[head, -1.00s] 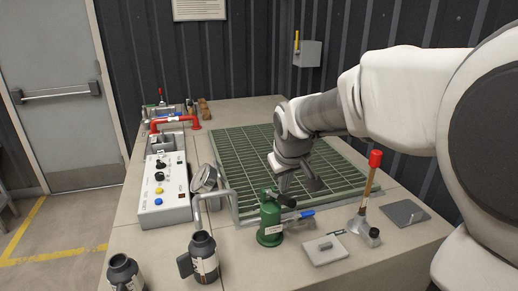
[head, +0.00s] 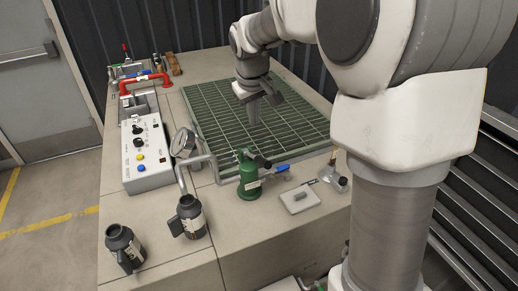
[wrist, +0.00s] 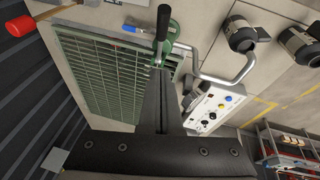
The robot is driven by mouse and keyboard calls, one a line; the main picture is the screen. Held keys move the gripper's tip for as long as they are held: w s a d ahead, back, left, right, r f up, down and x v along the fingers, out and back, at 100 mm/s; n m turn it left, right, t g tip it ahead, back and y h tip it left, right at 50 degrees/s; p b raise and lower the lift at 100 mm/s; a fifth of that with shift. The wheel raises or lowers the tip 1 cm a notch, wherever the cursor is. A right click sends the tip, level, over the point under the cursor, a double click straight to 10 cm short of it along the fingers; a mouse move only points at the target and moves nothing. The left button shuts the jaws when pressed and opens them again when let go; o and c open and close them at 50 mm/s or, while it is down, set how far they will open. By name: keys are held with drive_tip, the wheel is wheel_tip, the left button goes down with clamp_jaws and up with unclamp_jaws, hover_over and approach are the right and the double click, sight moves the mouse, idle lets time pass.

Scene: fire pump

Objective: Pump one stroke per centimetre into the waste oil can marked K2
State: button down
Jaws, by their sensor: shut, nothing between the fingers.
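The green hand pump (head: 250,184) with a black handle stands on the bench in front of the grating; it also shows in the wrist view (wrist: 172,42). Two dark cans with pale labels, a nearer one (head: 122,246) and one beside the pump (head: 189,217), stand to its left. Their markings are too small to read. A bent grey pipe (head: 196,161) runs from the pump side toward the can beside it. My gripper (head: 254,118) is shut and empty above the grating, behind the pump and apart from its handle. Its fingers (wrist: 160,80) point toward the pump in the wrist view.
A control box (head: 147,160) and a round gauge (head: 183,142) stand left of the green grating (head: 290,125). A grey plate (head: 300,198) lies right of the pump, near a blue marker (head: 276,170). Red piping (head: 146,84) is at the back left.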

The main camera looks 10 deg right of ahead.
drive_tip(key=p, duration=0.1)
hover_over(260, 158)
drive_tip(key=a, duration=0.1)
wheel_tip(260, 158, down, 9)
drive_tip(key=f, duration=0.3)
drive_tip(key=shift+s+d+p, duration=0.25)
drive_tip(key=shift+s+p, duration=0.1)
drive_tip(key=shift+p, duration=0.05)
drive_tip(key=shift+s+d+f, duration=0.15)
drive_tip(key=shift+s+f, duration=0.05)
drive_tip(key=shift+f, duration=0.3)
drive_tip(key=shift+f, duration=0.15)
